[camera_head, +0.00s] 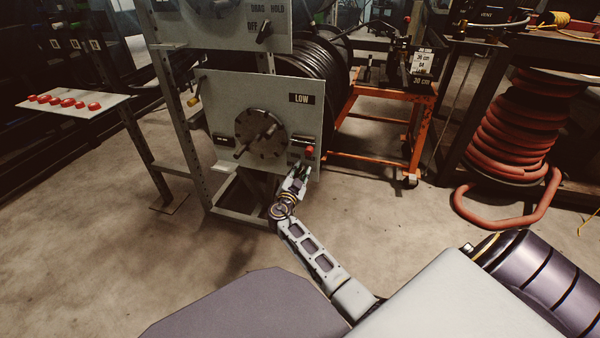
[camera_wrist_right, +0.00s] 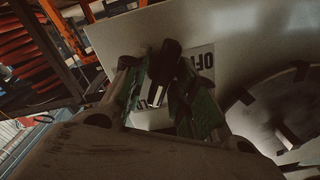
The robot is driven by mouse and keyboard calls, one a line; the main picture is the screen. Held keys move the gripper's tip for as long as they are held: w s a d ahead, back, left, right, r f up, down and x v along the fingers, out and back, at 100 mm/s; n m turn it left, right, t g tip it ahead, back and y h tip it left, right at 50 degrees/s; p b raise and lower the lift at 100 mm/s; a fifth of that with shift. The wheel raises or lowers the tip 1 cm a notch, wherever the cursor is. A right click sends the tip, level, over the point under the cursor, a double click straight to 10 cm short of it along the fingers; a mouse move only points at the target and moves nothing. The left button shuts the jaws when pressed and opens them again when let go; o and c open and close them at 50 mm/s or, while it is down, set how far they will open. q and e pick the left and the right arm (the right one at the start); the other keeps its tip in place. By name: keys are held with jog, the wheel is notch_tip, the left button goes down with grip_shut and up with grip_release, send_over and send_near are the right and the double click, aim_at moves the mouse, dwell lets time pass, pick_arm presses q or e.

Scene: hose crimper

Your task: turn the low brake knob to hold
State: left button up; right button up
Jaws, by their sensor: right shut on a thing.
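The low panel (camera_head: 228,98) is an upright grey plate marked LOW (camera_head: 302,98), with a dark round disc (camera_head: 262,132) and a crank handle on it. The low brake knob is a black bar-shaped knob (camera_wrist_right: 168,62) in the right wrist view. A white label reading OFF (camera_wrist_right: 207,64), upside down there, is beside it; the rest of the label is hidden. My right gripper (camera_head: 300,172) is at the panel's lower right. Its green-padded fingers (camera_wrist_right: 168,92) are shut on the knob, one on each side. In the head view my gripper mostly hides the knob. My left gripper is not in view.
A red-tipped part (camera_head: 309,150) is just above my right gripper. An upper panel (camera_head: 215,25) has its own black knob (camera_head: 264,32). An orange stand (camera_head: 385,95) and coiled red hose (camera_head: 515,130) are to the right. Red caps (camera_head: 65,101) lie on a left shelf.

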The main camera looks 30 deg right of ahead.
jog(key=o, duration=0.7)
jog(key=v, duration=1.2)
jog(key=shift+s+d, duration=0.1)
jog(key=shift+s, duration=0.05)
